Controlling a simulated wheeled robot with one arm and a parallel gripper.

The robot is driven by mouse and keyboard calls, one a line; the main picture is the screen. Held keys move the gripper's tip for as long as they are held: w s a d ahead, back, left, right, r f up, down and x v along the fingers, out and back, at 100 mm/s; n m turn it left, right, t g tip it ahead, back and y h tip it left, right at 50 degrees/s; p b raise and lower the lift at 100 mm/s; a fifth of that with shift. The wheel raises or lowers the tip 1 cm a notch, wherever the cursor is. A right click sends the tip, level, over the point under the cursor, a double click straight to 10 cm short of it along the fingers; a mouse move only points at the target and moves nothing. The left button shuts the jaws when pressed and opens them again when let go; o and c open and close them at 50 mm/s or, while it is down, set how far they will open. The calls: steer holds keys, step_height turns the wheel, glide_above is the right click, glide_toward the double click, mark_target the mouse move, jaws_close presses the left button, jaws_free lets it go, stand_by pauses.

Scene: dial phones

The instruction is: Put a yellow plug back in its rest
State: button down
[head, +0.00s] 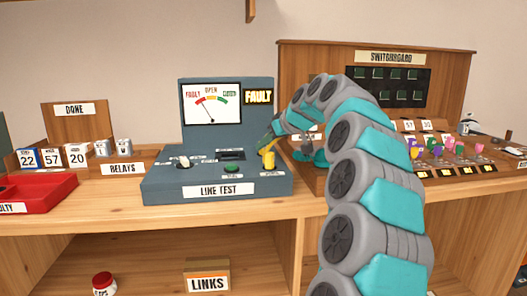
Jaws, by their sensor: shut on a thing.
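A yellow plug (268,160) is at the right end of the blue-grey LINE TEST box (170,188), upright or nearly so. My gripper (269,146) comes down on it from above and is shut on it. The gripper is small here, and its fingertips are hard to make out. I cannot tell whether the plug is seated in the box or just above it. The SWITCHBOARD (462,72) stands at the right with a row of coloured plugs (434,151) on its sloping desk. My arm hides its left part. I cannot make out the yellow plug's rest.
The box has a dial meter (211,104), a lit FAULT sign (258,97) and a green button (231,169). A RELAYS tray (121,168), a DONE rack (74,110) and a red tray (40,190) stand at the left. A LINKS box (207,276) is on the lower shelf.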

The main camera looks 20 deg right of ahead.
steer(key=shift+r, duration=0.1)
steer(key=shift+r+p, duration=1.3)
steer(key=shift+r, duration=2.25)
